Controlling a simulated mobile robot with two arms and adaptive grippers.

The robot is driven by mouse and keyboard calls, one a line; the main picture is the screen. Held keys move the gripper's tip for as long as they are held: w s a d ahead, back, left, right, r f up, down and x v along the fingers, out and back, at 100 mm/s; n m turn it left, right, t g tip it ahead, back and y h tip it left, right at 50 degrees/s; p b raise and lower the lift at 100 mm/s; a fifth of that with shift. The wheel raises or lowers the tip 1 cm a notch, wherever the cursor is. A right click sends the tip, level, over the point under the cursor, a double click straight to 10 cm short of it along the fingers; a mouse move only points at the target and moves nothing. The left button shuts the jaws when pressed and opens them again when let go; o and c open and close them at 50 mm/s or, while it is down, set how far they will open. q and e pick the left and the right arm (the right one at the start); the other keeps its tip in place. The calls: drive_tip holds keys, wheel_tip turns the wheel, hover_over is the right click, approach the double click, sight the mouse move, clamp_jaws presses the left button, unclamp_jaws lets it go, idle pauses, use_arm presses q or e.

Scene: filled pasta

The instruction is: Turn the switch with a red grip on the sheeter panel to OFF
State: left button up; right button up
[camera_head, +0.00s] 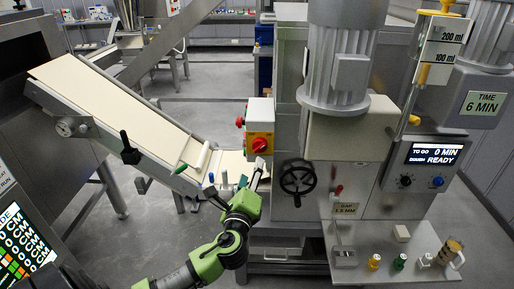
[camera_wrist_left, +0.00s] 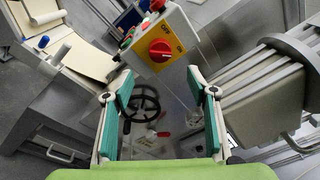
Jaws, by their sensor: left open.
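The switch with the red grip (camera_head: 260,145) sits on a yellow plate on the sheeter panel (camera_head: 260,113), a white box on the side of the machine. In the left wrist view the red grip (camera_wrist_left: 160,50) is ahead of my fingertips, near the top, with an OFF label beside it. Its exact setting is hard to tell. My left gripper (camera_head: 257,172) is just below the panel in the head view. In the left wrist view its teal-padded fingers (camera_wrist_left: 160,82) are spread apart with nothing between them, clear of the switch. My right gripper is not in view.
A black handwheel (camera_head: 297,178) is right of my left gripper. A sloping conveyor (camera_head: 120,100) with a pale roller (camera_head: 203,157) lies to the left. A small shelf (camera_head: 395,265) at lower right holds a mug (camera_head: 451,252) and small items. Red and green buttons (camera_wrist_left: 128,38) sit beside the switch.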

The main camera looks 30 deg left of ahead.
use_arm(q)
drive_tip(key=p, duration=0.2)
approach(258, 149)
drive_tip(key=x, duration=0.8)
drive_tip(key=shift+d+r, duration=0.1)
drive_tip(key=shift+w+a+p, duration=0.3)
drive_tip(key=shift+w, duration=0.2)
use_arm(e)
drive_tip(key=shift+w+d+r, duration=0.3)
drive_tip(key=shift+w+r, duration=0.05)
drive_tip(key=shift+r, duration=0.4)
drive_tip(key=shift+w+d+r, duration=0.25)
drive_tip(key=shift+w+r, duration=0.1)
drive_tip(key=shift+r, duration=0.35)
use_arm(q)
drive_tip(key=c, duration=1.1)
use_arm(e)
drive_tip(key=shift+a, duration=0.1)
